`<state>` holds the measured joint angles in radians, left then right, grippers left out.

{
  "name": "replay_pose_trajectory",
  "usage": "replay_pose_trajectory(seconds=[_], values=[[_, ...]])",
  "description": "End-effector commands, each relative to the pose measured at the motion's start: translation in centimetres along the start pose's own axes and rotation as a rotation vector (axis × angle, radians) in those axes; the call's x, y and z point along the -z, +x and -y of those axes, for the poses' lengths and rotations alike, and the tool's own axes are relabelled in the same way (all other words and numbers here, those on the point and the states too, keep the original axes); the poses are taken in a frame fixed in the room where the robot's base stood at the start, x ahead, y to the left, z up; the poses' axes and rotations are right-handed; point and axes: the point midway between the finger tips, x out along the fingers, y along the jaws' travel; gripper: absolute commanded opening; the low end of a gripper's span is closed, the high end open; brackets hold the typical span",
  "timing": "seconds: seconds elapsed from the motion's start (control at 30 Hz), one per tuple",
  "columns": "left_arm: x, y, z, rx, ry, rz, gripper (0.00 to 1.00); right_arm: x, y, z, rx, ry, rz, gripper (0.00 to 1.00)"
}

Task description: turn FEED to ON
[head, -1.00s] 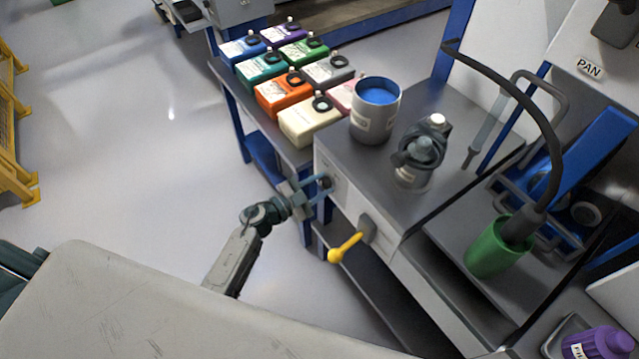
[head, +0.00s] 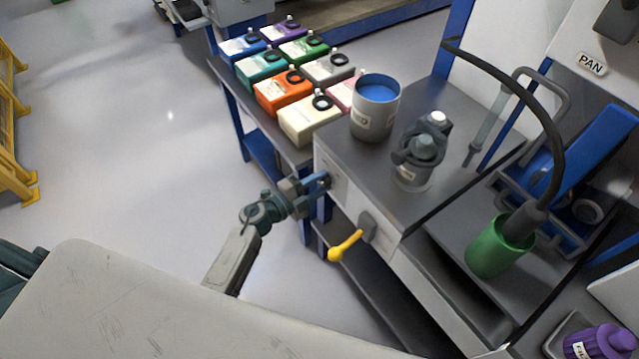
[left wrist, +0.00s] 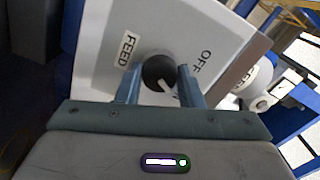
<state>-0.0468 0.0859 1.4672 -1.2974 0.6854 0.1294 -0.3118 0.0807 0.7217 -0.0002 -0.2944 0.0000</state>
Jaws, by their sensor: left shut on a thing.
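The FEED knob (left wrist: 158,72) is a round black knob with a white pointer mark, on the grey-white front panel (left wrist: 105,20). The FEED label (left wrist: 128,49) is left of it in the left wrist view and the OFF label (left wrist: 204,61) is right of it. Another label below the knob is mostly hidden by a finger. The pointer mark points down and slightly right in that view. My left gripper (left wrist: 159,84) is shut on the knob, one finger on each side. In the head view my left gripper (head: 323,181) meets the panel's left end and hides the knob. My right gripper is not in view.
A yellow lever (head: 346,246) sticks out of the panel right of my left gripper. Above stand a grey can of blue paint (head: 361,122) and a clamped grey device (head: 412,170). Several coloured containers (head: 285,92) stand on the side bench.

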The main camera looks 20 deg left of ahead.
Motion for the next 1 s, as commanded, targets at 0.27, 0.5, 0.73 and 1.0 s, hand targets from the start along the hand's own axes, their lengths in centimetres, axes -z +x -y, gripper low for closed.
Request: replay_pose_trajectory(seconds=[0.27,0.5,0.73,1.0], values=[[0.0,0.0,-0.1,-0.001,0.012,0.0,0.11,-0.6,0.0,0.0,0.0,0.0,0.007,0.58],[0.0,0.0,-0.1,-0.001,0.011,0.0,0.47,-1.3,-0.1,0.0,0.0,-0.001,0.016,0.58],[0.0,0.0,0.0,-0.001,0.01,0.0,0.55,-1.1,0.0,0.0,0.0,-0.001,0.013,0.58],[-0.1,-1.8,-0.2,-0.004,0.011,0.001,0.55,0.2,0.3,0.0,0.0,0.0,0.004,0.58]])
